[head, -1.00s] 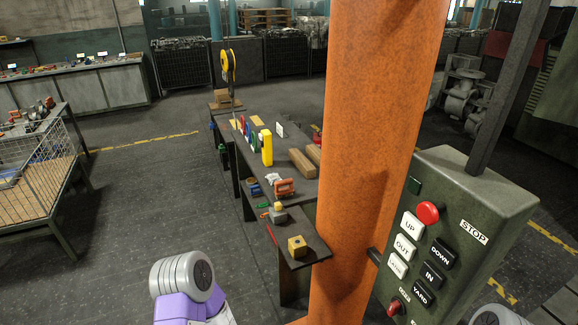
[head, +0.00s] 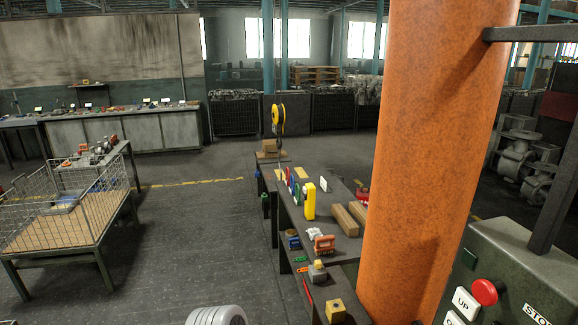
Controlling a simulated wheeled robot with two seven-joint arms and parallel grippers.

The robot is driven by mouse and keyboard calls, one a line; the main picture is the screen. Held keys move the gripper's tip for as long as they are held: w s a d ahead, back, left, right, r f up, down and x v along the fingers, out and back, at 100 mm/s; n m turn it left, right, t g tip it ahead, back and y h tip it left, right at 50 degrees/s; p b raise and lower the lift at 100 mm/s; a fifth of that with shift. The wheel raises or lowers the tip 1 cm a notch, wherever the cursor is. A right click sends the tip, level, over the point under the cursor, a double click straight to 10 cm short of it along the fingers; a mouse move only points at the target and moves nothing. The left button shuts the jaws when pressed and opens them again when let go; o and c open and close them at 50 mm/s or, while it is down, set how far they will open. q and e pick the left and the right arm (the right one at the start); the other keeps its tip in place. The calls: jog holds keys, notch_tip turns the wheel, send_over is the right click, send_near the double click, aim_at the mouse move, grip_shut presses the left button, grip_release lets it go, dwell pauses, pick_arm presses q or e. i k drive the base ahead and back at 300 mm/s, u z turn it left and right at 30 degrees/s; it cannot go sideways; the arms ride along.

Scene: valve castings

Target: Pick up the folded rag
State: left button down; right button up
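I cannot make out a folded rag with certainty. A small white crumpled item (head: 316,233) lies on the dark workbench (head: 341,247), behind an orange block-like tool; it is too small to tell if it is cloth. Neither of my grippers is in view. Only a grey rounded part of my own arm shows at the bottom edge.
An orange column (head: 425,160) stands right of the bench, hiding part of it. A control box (head: 515,265) with buttons is at lower right. A wire-sided cart (head: 62,240) stands left. A yellow hook block (head: 278,120) hangs behind the bench. The floor between is clear.

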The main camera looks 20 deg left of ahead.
aim_at(313, 232)
jog(key=k, duration=0.5)
jog(key=u, duration=1.25)
jog(key=i, duration=4.3)
jog(key=z, duration=2.45)
